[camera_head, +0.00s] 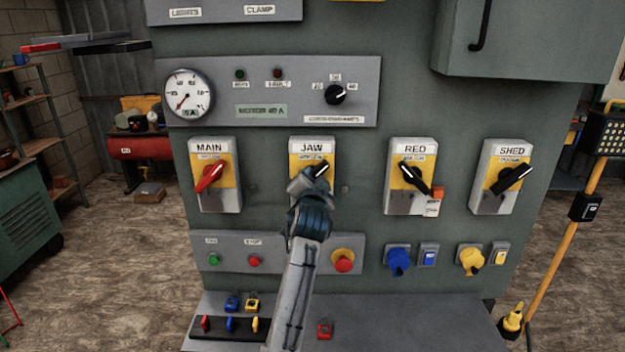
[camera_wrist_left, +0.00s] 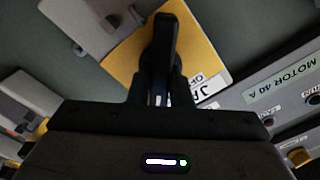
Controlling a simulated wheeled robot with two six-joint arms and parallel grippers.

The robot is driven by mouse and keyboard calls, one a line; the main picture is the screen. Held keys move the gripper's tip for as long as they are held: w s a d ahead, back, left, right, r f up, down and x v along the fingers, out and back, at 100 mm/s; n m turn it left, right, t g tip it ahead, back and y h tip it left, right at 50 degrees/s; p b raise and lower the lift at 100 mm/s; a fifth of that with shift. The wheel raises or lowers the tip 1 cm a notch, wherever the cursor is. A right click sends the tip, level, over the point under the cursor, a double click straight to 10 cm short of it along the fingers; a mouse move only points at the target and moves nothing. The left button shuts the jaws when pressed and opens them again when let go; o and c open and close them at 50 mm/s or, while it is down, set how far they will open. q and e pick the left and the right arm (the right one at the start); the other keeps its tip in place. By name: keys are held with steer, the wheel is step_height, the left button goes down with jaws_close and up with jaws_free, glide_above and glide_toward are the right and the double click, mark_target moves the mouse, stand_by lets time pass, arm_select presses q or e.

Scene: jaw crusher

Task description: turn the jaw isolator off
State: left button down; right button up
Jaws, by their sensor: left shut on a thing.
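The jaw isolator (camera_head: 312,150) is a grey box with a yellow plate and a black rotary handle (camera_head: 321,170), in the middle of the panel. The handle points up and to the right in the head view. My left gripper (camera_head: 316,178) is at the handle and hides the lower part of the isolator. In the left wrist view the black handle (camera_wrist_left: 164,42) stands between the two fingers of the left gripper (camera_wrist_left: 157,88), which is shut on it. The yellow plate (camera_wrist_left: 125,55) shows behind it. My right gripper is not in view.
The main isolator (camera_head: 215,175) with a red handle is to the left. The red isolator (camera_head: 411,177), with a tag and orange lock, and the shed isolator (camera_head: 502,176) are to the right. Below are push buttons (camera_head: 254,261) and a red mushroom button (camera_head: 343,260). A shelf (camera_head: 400,320) juts out underneath.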

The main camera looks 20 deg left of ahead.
arm_select(q)
steer(key=shift+f+n, duration=0.1)
steer(key=shift+n, duration=0.2)
steer(key=shift+n+b, duration=0.6)
steer(key=shift+b, duration=0.15)
steer(key=n+b, duration=0.2)
steer(key=n, duration=0.2)
steer(key=shift+a+b, duration=0.1)
steer(key=shift+b, duration=0.25)
steer(key=n+b, duration=0.2)
steer(key=n, duration=0.2)
steer(key=shift+f, duration=0.1)
steer(key=n+b, duration=0.2)
steer(key=n, duration=0.3)
steer(key=shift+a+b, duration=0.1)
steer(key=shift+b, duration=0.25)
steer(key=shift+n+b, duration=0.4)
steer(key=shift+n, duration=1)
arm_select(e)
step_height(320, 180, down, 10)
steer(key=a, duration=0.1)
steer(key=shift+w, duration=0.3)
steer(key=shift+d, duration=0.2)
